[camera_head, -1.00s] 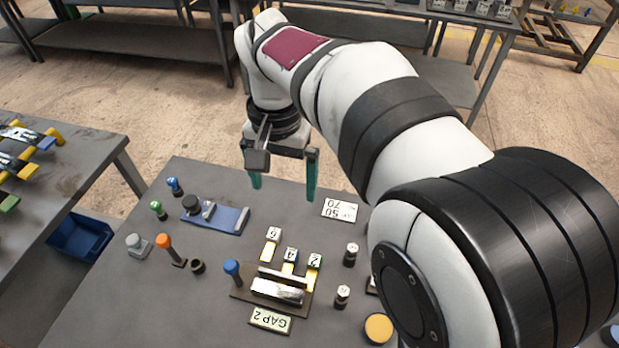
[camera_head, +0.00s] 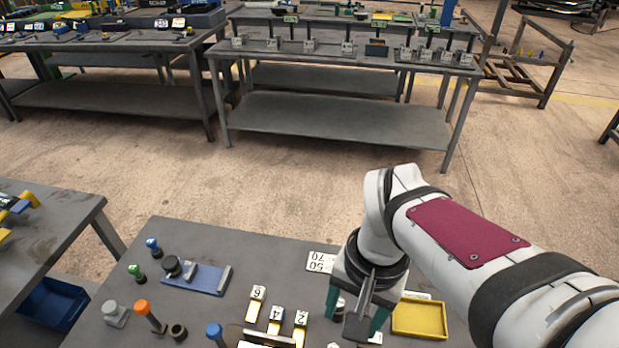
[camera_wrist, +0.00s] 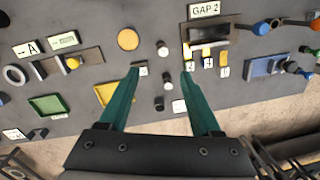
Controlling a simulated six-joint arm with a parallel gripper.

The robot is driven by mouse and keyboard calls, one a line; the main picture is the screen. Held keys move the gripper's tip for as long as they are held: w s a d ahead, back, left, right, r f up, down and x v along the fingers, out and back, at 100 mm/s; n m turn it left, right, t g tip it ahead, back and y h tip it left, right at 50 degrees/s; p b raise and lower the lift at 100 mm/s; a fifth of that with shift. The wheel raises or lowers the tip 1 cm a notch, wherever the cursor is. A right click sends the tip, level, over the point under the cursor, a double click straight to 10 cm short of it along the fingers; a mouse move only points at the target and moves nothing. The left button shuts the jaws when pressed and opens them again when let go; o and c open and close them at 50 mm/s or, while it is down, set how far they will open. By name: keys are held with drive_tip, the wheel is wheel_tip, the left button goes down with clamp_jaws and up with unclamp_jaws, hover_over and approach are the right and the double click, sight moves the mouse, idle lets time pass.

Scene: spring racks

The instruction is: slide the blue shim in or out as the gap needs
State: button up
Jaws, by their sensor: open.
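The gap fixture (camera_head: 258,338) is cut off at the bottom of the head view. It shows whole in the wrist view (camera_wrist: 231,34), by the GAP 2 label (camera_wrist: 204,10). Three numbered shims stick out of its side in a row. My gripper (camera_head: 355,314) is open and empty, right of the shims in the head view. In the wrist view the fingers (camera_wrist: 160,74) are apart, beside the shims.
A yellow tray (camera_head: 420,319) lies right of my gripper. A blue plate (camera_head: 197,278) with a dark knob and several coloured knobs stand on the left. A 50/70 card (camera_head: 320,262) lies behind the shims.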

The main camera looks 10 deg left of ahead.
drive_tip(key=w+a+f+n, duration=0.1)
drive_tip(key=w+a+f, duration=0.1)
drive_tip(key=w+a, duration=0.35)
drive_tip(key=n+h, duration=0.1)
drive_tip(key=n, duration=0.1)
approach(277, 313)
wheel_tip(277, 313, down, 9)
drive_tip(key=shift+s+r, duration=0.1)
drive_tip(key=shift+s, duration=0.05)
clamp_jaws()
idle(0.7)
